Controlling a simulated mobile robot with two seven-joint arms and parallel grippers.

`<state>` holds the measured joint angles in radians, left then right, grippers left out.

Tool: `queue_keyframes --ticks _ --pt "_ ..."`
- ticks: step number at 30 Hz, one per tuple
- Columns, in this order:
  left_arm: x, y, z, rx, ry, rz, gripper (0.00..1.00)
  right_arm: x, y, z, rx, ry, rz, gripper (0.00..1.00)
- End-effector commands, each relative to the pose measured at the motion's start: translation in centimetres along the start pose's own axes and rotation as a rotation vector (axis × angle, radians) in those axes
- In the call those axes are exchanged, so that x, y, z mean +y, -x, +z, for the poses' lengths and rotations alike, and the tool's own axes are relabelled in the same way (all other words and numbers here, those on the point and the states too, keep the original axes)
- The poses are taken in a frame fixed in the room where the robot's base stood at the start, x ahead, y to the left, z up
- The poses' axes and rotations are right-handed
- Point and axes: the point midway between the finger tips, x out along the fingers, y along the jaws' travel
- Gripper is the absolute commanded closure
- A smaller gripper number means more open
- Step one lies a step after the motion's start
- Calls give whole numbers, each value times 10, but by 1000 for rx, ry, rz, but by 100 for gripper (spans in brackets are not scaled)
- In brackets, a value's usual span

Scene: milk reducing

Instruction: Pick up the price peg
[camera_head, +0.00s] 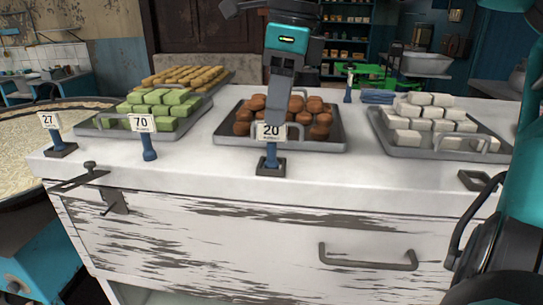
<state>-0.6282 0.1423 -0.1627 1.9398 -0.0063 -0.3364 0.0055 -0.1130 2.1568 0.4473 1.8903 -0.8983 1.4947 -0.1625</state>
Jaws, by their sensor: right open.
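Several price pegs stand on the white counter (210,150). The peg marked 20 (271,143) stands upright in a dark base in front of the tray of brown pieces. The peg marked 70 (148,147) stands left of it with no dark base visible. The peg marked 27 (53,133) stands in a dark base at the far left. My right gripper (276,117) points down at the card of the 20 peg. Its jaws are open; I cannot tell whether they touch the card. My left gripper is out of view.
Trays of green blocks (100,131), brown pieces (335,142) and white blocks (390,143) line the counter. An empty dark base (477,180) lies at the right. Another blue peg (348,88) stands behind. A large pan (28,192) is at the left. The counter's front strip is mostly clear.

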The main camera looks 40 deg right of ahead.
Motion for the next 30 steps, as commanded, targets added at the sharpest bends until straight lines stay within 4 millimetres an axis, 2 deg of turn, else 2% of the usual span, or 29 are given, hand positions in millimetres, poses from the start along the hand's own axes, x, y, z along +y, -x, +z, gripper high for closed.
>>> queue_keyframes --ticks 5,13,22,23,30 --pt "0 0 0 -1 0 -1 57 0 -14 1 1 0 2 57" --pt "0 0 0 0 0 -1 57 -2 -52 5 0 -1 2 57" --pt "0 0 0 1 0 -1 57 -2 -57 5 -2 -1 -1 57" --pt "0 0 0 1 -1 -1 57 -2 -57 5 -2 -1 -1 58" --pt "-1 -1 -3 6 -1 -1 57 -2 -57 5 -2 -2 -1 81"
